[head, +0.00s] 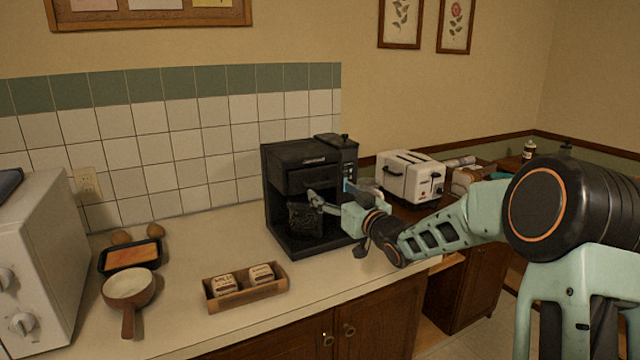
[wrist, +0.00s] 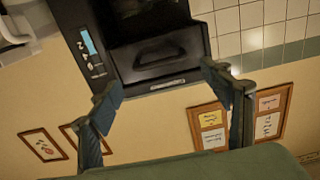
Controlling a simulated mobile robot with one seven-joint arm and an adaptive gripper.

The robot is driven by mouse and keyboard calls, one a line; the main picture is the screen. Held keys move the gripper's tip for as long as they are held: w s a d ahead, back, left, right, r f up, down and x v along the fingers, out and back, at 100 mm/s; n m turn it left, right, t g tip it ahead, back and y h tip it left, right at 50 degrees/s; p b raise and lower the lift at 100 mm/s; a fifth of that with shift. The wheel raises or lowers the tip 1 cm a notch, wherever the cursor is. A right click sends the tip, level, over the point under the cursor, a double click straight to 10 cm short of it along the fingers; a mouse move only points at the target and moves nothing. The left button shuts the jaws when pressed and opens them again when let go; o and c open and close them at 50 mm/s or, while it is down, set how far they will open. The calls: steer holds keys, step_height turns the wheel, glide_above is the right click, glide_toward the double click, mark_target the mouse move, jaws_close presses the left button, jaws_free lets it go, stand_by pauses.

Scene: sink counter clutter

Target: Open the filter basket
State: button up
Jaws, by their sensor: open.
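The black coffee maker (head: 279,185) stands on the counter against the tiled wall. Its filter basket (head: 301,178) is the dark front section with a handle, under the top; it looks shut. In the wrist view, which is turned nearly upside down, the basket front (wrist: 160,52) and its handle show just beyond my fingertips. A dark carafe (head: 304,222) sits below the basket. My gripper (head: 318,201) is at the machine's front, near the basket's lower edge. In the wrist view my gripper (wrist: 163,77) is open, its fingers spread wide with nothing between them. I cannot tell whether it touches the machine.
A white toaster (head: 411,178) stands to the right of the coffee maker. A wooden tray (head: 246,292) with two small boxes lies in front. A pan (head: 129,287), a dark dish (head: 131,257) and a white microwave (head: 40,265) are at the left.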

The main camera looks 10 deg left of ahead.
mark_target(321, 184)
steer(key=p+x, duration=0.1)
steer(key=x, duration=0.6)
steer(key=shift+w, duration=0.2)
steer(key=shift+c, duration=0.4)
